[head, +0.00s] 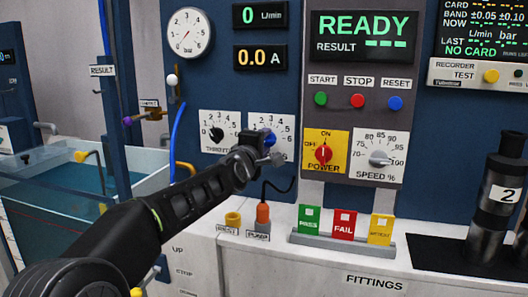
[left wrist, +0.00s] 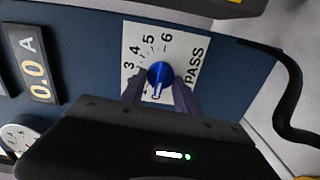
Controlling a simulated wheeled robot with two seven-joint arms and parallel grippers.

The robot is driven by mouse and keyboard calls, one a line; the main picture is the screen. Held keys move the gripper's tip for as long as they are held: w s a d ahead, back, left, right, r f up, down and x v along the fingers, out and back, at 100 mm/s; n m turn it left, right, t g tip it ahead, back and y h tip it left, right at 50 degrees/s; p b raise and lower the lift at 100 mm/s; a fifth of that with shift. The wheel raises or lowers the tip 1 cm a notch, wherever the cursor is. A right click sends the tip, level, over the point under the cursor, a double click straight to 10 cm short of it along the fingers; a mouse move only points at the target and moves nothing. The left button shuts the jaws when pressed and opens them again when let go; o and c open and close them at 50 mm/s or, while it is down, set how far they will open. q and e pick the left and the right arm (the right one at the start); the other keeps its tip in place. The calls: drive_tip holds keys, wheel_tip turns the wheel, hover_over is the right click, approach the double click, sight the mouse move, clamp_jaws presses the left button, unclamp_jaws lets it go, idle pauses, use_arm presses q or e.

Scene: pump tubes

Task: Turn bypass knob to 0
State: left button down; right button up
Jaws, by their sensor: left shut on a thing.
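The blue bypass knob (head: 271,137) sits on a white dial plate (head: 284,124) on the dark blue panel, right of the black throttle knob (head: 216,134). My left gripper (head: 264,150) reaches it from the lower left and partly hides the dial. In the left wrist view the knob (left wrist: 158,73) is between the fingers of my left gripper (left wrist: 158,90), which are shut on it. Its white pointer points down in that view, toward the gripper. My right gripper is out of view.
The red power knob (head: 323,153) and grey speed knob (head: 379,158) are to the right. Below are an orange plug (head: 263,213) with a black cable, a yellow ring (head: 233,219) and colored cards (head: 344,223). A water tank (head: 60,180) is at left.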

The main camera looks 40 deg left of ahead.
use_arm(q)
drive_tip(key=shift+n, duration=0.4)
drive_tip(key=c, duration=0.9)
unclamp_jaws()
drive_tip(key=v, duration=0.7)
drive_tip(key=shift+s+d+b, duration=0.1)
drive_tip(key=shift+s+b, duration=0.25)
drive_tip(key=shift+s, duration=0.05)
